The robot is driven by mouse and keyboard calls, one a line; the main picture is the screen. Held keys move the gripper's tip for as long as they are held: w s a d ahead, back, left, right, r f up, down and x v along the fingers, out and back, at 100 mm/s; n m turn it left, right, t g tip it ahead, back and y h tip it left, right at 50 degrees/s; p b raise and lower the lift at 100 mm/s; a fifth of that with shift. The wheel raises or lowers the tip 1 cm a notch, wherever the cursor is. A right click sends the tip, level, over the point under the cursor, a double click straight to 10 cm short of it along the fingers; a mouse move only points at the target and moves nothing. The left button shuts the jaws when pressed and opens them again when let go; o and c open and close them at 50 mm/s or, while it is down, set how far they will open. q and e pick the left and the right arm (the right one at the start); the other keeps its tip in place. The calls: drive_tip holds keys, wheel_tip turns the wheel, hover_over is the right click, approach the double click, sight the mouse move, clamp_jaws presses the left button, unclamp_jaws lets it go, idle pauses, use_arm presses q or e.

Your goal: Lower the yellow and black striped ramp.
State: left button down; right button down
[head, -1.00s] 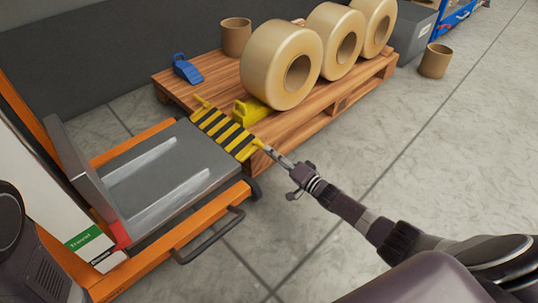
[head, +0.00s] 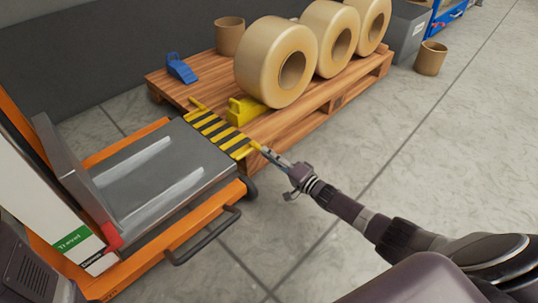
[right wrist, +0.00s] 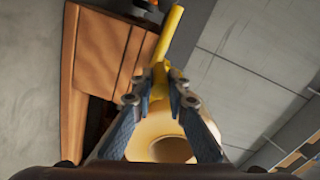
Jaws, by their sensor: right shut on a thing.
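The yellow and black striped ramp (head: 218,132) lies between the grey platform (head: 165,165) of the orange-framed machine and the wooden pallet (head: 305,122), its outer edge at the pallet's near edge. It looks close to flat; whether it touches the pallet I cannot tell. My right gripper (head: 260,149) is shut on the yellow handle at the ramp's near outer corner. In the right wrist view my right gripper's fingertips (right wrist: 162,82) close around the yellow handle (right wrist: 169,35). My left gripper is not in view.
Several large tan rolls stand on the pallet; the nearest roll (head: 275,62) sits by a yellow chock (head: 245,110). A blue chock (head: 181,68) and a brown core (head: 229,37) are also there. A dark handle bar (head: 205,238) juts from the machine. The floor at front right is clear.

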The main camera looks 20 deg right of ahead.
drive_tip(key=c, duration=1.9)
unclamp_jaws()
drive_tip(key=shift+f, duration=0.2)
drive_tip(key=shift+r, duration=0.1)
drive_tip(key=v, duration=1.2)
